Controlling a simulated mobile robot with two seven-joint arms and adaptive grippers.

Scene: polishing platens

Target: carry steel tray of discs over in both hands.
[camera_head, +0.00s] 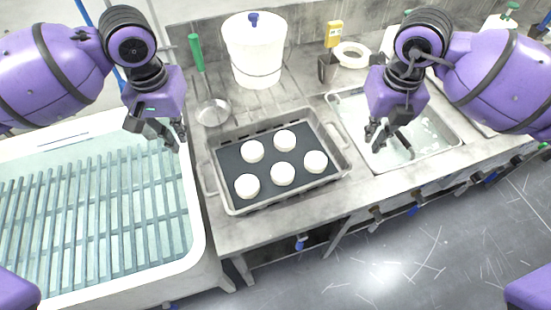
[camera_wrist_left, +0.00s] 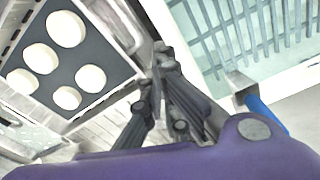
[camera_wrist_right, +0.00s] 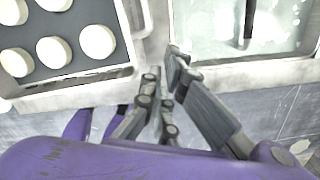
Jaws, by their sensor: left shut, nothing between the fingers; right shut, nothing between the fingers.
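The steel tray (camera_head: 287,200) sits on the worktop, with a dark mat inside and several white round discs (camera_head: 283,173) on it. It has a loop handle (camera_head: 207,181) on its left end and another (camera_head: 338,137) on its right end. My left gripper (camera_head: 173,141) is shut and empty, above and left of the tray. My right gripper (camera_head: 377,137) is shut and empty, to the right of the tray near the sink basin. In both wrist views the tray shows at the left (camera_wrist_left: 12,62) (camera_wrist_right: 70,93), apart from the fingers.
A white tank with a slatted rack (camera_head: 120,215) stands at the left. Behind the tray are a white bucket (camera_head: 254,55) and a green-handled strainer (camera_head: 212,112). A sink basin (camera_head: 420,150) lies right. A metal mug (camera_head: 327,70) and white ring (camera_head: 351,54) stand behind.

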